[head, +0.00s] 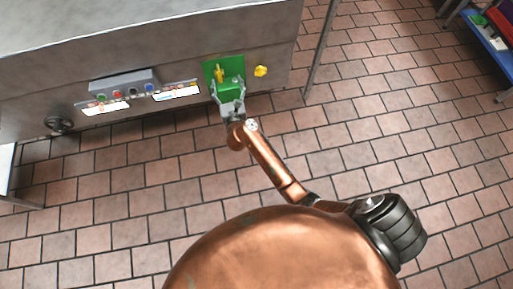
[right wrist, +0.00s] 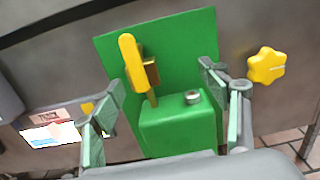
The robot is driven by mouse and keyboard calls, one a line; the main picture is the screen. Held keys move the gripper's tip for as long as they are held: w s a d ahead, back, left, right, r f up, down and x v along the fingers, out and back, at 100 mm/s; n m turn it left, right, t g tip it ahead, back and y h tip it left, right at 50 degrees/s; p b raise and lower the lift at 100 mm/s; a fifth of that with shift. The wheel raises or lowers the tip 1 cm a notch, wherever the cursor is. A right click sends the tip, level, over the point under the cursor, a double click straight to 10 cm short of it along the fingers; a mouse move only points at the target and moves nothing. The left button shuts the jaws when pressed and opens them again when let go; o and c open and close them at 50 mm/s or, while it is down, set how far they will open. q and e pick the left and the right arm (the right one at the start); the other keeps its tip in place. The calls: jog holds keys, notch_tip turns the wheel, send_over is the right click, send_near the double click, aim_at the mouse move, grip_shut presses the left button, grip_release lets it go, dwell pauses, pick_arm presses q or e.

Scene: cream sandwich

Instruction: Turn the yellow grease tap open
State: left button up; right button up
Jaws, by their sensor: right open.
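A yellow lever-like tap handle (head: 219,73) stands upright on a green plate on the steel front of the appliance. The handle also shows in the right wrist view (right wrist: 131,62), with a green box (right wrist: 178,127) low on the plate beside it. A yellow star-shaped knob (head: 261,71) sits on the steel to the right of the plate, and it shows in the right wrist view (right wrist: 266,65). My right gripper (head: 228,88) is open and empty in front of the green box, its fingers (right wrist: 160,82) to either side. Contact cannot be told. My left gripper is out of view.
A grey control box (head: 124,83) with coloured buttons and labels is left of the plate. A dark round knob (head: 58,124) is farther left. A thin metal leg (head: 320,50) stands to the right. A blue shelf (head: 488,38) is at the far right. The tiled floor between is clear.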

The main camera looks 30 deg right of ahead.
pick_arm(q)
jog(key=shift+p, duration=0.35)
pick_arm(e)
jog(key=s+a+f+n+t+y, duration=0.1)
jog(key=s+f+n+t+y, duration=0.15)
jog(key=s+n, duration=0.8)
pick_arm(q)
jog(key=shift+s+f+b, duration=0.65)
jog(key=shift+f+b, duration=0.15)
jog(key=shift+b, duration=0.1)
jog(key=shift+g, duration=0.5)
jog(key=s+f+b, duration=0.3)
jog(key=b, duration=0.2)
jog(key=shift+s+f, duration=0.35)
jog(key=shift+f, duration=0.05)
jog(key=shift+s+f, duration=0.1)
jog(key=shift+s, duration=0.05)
pick_arm(e)
jog(key=s+f+n+g+y, duration=0.5)
jog(key=s+f+n, duration=1.2)
jog(key=f, duration=0.4)
jog(key=shift+s+d+f+y, duration=0.2)
jog(key=shift+s+d+y, duration=0.25)
jog(key=shift+s, duration=0.35)
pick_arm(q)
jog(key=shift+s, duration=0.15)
